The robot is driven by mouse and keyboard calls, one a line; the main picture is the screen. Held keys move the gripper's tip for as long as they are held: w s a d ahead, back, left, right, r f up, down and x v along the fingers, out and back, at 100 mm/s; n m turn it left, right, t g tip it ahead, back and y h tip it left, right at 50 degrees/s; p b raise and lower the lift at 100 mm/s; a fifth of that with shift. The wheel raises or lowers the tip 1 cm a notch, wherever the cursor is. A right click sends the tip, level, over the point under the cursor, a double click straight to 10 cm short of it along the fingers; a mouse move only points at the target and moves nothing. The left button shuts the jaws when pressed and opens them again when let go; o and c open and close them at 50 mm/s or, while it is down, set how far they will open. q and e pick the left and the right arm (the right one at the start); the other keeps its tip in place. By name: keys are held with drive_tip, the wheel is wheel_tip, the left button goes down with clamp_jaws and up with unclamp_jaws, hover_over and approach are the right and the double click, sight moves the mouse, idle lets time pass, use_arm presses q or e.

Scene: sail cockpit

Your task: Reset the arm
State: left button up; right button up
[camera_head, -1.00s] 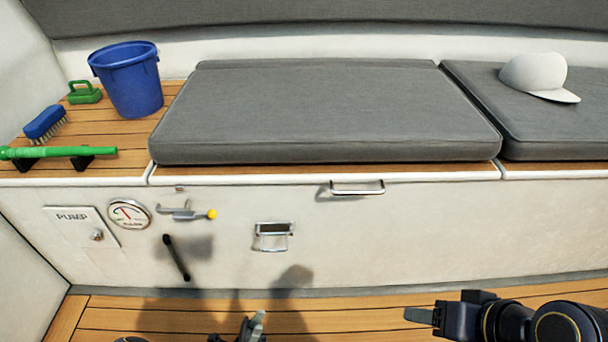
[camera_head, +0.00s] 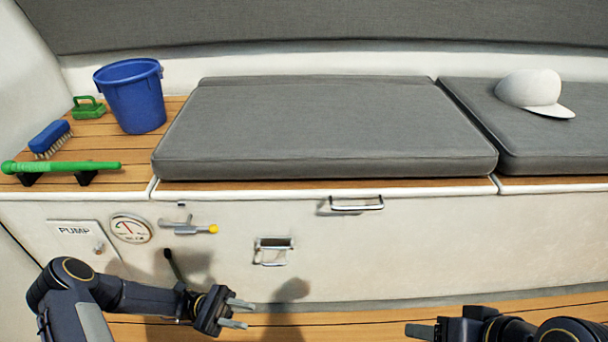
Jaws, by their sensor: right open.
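My left arm comes in from the left at the bottom. Its gripper (camera_head: 238,313) is open and empty, with its two fingers apart and pointing right, in front of the locker's lower front. My right gripper (camera_head: 422,331) is at the bottom edge right of centre, pointing left. It is open, only partly in view, and nothing shows between its fingers. Both grippers are apart from the bench and its fittings.
The white locker front carries a pump panel (camera_head: 75,233), a gauge (camera_head: 130,229), a yellow-tipped lever (camera_head: 190,229), a dark handle (camera_head: 172,264), a latch (camera_head: 272,250) and a pull handle (camera_head: 356,203). A blue bucket (camera_head: 133,100), brushes, a green tube (camera_head: 65,168) and cushions lie above.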

use_arm(q)
drive_tip(key=s+a+r+m+t+y+p, duration=0.1)
drive_tip(key=s+a+r+m+t+y, duration=0.2)
drive_tip(key=r+y, duration=0.4)
drive_tip(key=s+a+r+m+t+y+p, duration=0.1)
drive_tip(key=s+r+m+t+y, duration=0.4)
drive_tip(key=r, duration=0.3)
drive_tip(key=s+a+r+m+t+y+p, duration=0.1)
drive_tip(key=s+a+r+m+t+y, duration=0.1)
drive_tip(key=s+r+t+y, duration=0.5)
wheel_tip(320, 180, up, 38)
drive_tip(key=w+g+h+p, duration=0.1)
drive_tip(key=w+p, duration=0.1)
drive_tip(key=p, duration=3.6)
drive_tip(key=shift+w+a+r+g, duration=0.15)
drive_tip(key=shift+w+r+g, duration=0.05)
drive_tip(key=shift+r+g, duration=0.1)
drive_tip(key=shift+f, duration=0.1)
